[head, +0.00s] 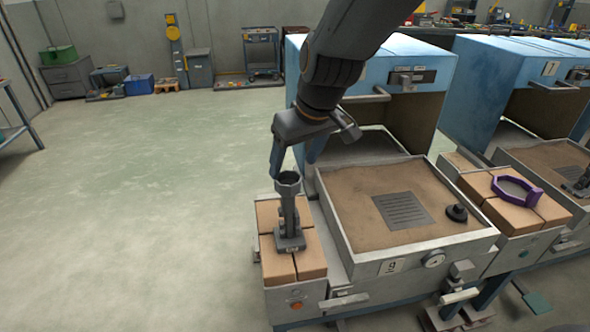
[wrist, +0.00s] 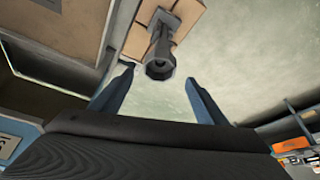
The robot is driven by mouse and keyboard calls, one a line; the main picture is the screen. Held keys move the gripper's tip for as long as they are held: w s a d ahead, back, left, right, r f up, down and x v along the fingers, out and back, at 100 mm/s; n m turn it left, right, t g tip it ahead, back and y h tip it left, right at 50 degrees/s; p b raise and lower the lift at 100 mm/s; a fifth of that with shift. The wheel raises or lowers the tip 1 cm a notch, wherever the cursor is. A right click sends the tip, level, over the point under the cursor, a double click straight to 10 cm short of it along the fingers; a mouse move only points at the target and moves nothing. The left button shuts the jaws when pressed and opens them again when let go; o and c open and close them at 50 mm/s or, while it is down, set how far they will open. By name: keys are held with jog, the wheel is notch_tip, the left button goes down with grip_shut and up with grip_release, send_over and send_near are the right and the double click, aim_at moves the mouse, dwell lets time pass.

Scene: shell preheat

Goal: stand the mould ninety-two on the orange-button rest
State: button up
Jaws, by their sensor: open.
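The grey mould (head: 289,222) stands upright on the brick-topped rest (head: 273,266) at the left of the near station. It has a flat base with a small plate I cannot read, a stem and a round open cup on top. An orange button (head: 297,306) is on the front of this rest. My gripper (head: 293,165) is open and empty, its fingers around or just above the cup. In the wrist view the open fingers (wrist: 160,76) lie either side of the mould's cup (wrist: 159,69), with gaps on both sides.
The sand tray (head: 355,230) marked 9, with a grate and a black knob (head: 457,213), is right of the rest. A blue hooded oven (head: 430,70) stands behind. A purple ring (head: 515,189) lies on another brick rest with a green button (head: 524,253). Floor at left is clear.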

jog(key=shift+s+r, duration=0.1)
jog(key=shift+r, duration=0.05)
jog(key=s+d+f+m+g+h, duration=0.1)
jog(key=s+d+f+m, duration=0.1)
jog(key=d, duration=0.5)
jog(key=s+d+f+m+h, duration=0.1)
jog(key=s+d+f+m, duration=0.2)
jog(key=s+d, duration=0.3)
jog(key=s+d+f+m+g, duration=0.1)
jog(key=s+d+f+m, duration=0.1)
jog(key=d, duration=0.8)
jog(key=shift+s+d+f+g+h, duration=0.2)
jog(key=shift+s+f+g+h, duration=0.15)
jog(key=shift+s+f, duration=0.75)
